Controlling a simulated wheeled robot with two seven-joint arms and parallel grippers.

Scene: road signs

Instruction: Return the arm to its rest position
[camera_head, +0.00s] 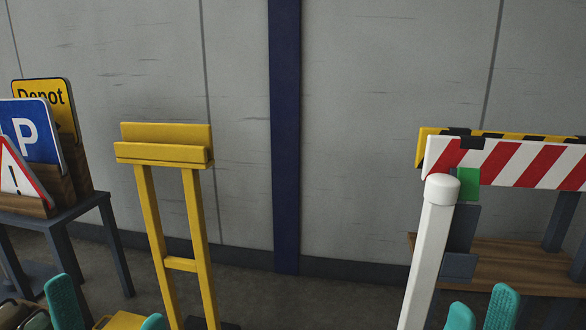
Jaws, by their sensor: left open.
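My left gripper (109,308) is low at the left edge of the picture, its two teal fingers wide apart. A yellow surface (121,322) shows between them, cut off by the lower edge; I cannot tell what it belongs to. My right gripper (481,312) is low at the right, with its teal fingertips a little apart. Its lower part is out of view, so I cannot tell whether it holds anything. It is to the right of a white post (427,255), in front of the wooden shelf.
A yellow stand (165,152) rises at centre left. A dark table (102,202) at left bears a Depot sign (44,97), a blue P sign (30,132) and a warning sign (16,178). At right, a red-white barrier board (513,163) stands above a wooden shelf (505,264).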

